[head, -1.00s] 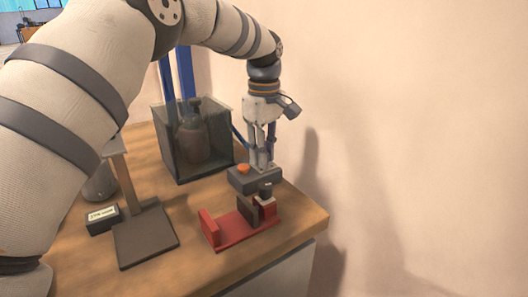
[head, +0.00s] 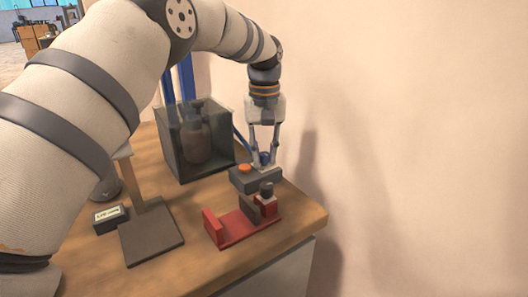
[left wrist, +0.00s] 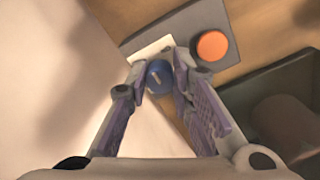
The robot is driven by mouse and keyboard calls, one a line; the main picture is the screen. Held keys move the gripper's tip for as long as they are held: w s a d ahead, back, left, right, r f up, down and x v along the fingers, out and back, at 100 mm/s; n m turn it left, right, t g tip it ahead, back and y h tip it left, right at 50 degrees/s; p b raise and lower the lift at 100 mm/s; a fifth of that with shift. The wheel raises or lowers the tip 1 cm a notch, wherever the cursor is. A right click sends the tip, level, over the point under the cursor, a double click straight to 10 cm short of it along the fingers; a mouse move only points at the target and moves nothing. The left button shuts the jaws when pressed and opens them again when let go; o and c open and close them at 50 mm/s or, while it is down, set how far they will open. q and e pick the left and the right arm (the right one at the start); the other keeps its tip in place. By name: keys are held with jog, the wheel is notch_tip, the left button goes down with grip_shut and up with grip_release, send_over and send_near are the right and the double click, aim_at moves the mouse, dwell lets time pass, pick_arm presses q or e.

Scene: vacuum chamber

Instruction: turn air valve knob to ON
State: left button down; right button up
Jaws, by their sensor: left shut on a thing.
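The air valve knob (left wrist: 160,77) is small, round and blue, with a pale pointer mark on top. It stands at a light plate (left wrist: 150,50) beside a grey box (left wrist: 190,28) with an orange button (left wrist: 212,45). In the head view the knob (head: 265,158) shows at the back of the grey box (head: 257,181). My left gripper (head: 264,155) points down at it from above. In the left wrist view the left gripper's fingers (left wrist: 158,73) are on both sides of the knob, shut on it. I cannot read any ON marking. My right gripper is out of view.
A red bracket (head: 232,229) stands in front of the grey box near the table's right edge. A clear-walled chamber (head: 180,150) with a dark bottle stands behind to the left. A dark stand (head: 150,243) and a small labelled box (head: 110,218) are at left. A plain wall rises at right.

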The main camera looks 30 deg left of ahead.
aim_at(264, 153)
pick_arm(q)
jog(key=m, duration=0.4)
jog(key=shift+w+a+r, duration=0.1)
jog(key=shift+r, duration=0.15)
jog(key=shift+m, duration=2.5)
jog(key=shift+w+r, duration=0.1)
jog(key=c, duration=1.7)
grip_release()
jog(key=shift+f, duration=0.2)
notch_tip(264, 153, up, 12)
